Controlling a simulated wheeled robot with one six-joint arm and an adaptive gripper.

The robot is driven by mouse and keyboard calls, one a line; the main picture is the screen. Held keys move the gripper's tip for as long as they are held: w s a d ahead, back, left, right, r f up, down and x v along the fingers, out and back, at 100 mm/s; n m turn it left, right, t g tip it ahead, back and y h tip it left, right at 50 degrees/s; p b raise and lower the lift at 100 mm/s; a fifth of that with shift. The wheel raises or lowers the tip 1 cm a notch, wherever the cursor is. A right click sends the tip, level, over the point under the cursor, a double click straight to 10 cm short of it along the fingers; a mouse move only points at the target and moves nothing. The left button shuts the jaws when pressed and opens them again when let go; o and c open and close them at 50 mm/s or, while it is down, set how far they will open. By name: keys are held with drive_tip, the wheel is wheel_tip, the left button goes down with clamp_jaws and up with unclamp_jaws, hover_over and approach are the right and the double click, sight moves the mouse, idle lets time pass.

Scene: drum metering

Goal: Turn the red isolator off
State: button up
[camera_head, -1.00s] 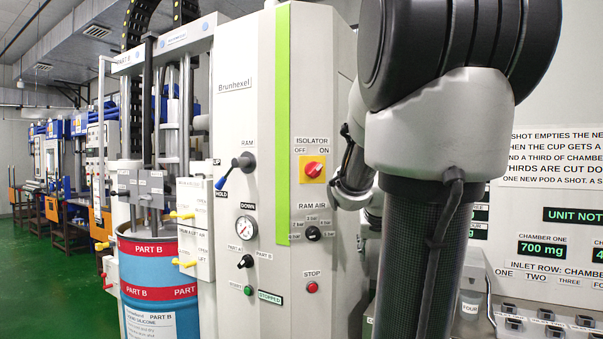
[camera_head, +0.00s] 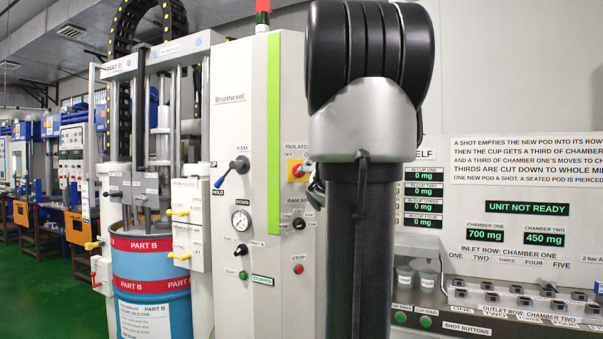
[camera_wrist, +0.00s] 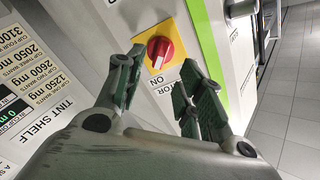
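The red isolator knob (camera_wrist: 160,52) sits on a yellow plate (camera_wrist: 178,38) in the wrist view. Its white mark points toward the word ON on the label beside it. The knob shows beyond the fingertips; contact is not visible. The gripper is hidden in the head view.
A ram lever (camera_head: 233,170), gauge (camera_head: 241,220) and red stop button (camera_head: 298,268) are on the same cabinet. A blue drum (camera_head: 150,290) stands left. At right are a display panel (camera_head: 515,208) and a shelf with cups (camera_head: 427,280). Green floor is clear far left.

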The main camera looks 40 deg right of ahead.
drive_tip(key=x, duration=0.7)
drive_tip(key=shift+w, duration=0.4)
drive_tip(key=shift+d+r, duration=0.1)
clamp_jaws()
